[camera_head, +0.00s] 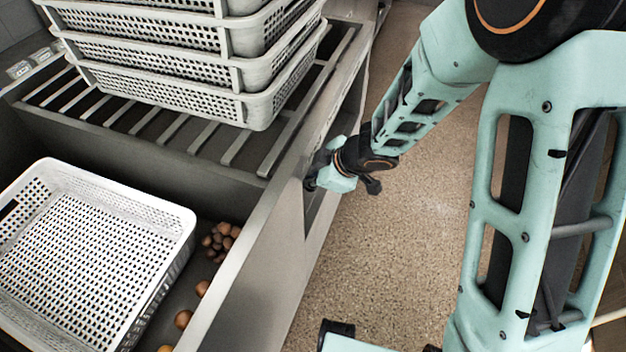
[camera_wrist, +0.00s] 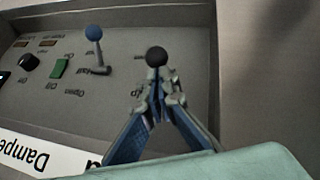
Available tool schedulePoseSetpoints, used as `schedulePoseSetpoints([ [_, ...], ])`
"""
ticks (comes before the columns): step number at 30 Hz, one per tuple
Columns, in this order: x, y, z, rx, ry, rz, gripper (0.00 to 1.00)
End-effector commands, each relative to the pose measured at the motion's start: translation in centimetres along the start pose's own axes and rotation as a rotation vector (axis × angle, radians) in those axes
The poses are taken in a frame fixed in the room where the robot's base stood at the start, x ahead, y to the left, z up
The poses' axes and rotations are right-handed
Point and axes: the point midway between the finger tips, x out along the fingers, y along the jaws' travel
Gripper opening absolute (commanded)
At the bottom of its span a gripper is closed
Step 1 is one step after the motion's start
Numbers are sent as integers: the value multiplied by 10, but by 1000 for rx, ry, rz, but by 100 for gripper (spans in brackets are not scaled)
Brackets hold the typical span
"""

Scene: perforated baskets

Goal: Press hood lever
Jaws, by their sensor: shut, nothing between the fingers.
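In the wrist view a grey control panel (camera_wrist: 45,105) carries a lever with a blue ball knob (camera_wrist: 94,33) left of centre and a lever with a black ball knob (camera_wrist: 157,56) near the middle. I cannot read which one is the hood lever. My gripper (camera_wrist: 158,80) is shut and empty, its fingertips right at the black knob and overlapping its shaft in the picture. Whether they touch it, I cannot tell. In the head view my gripper (camera_head: 311,182) is at the side of the metal counter, its tips partly hidden, and the levers do not show.
The panel also has a green switch (camera_wrist: 60,68), a black rotary knob (camera_wrist: 29,62) and a white "Damper" label (camera_wrist: 40,155). Stacked white baskets (camera_head: 200,80) stand on a slatted rack. Another basket (camera_head: 185,225) lies in the trough beside brown round things (camera_head: 202,288). The floor (camera_head: 400,240) is clear.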

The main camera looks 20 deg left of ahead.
Motion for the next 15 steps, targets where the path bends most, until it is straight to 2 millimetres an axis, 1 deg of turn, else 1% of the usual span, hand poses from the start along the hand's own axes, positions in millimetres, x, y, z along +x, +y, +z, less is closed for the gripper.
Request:
schedulePoseSetpoints([
  [8,1,0,2,4,5,2,0],
  [15,3,-2,4,14,50,12,0],
])
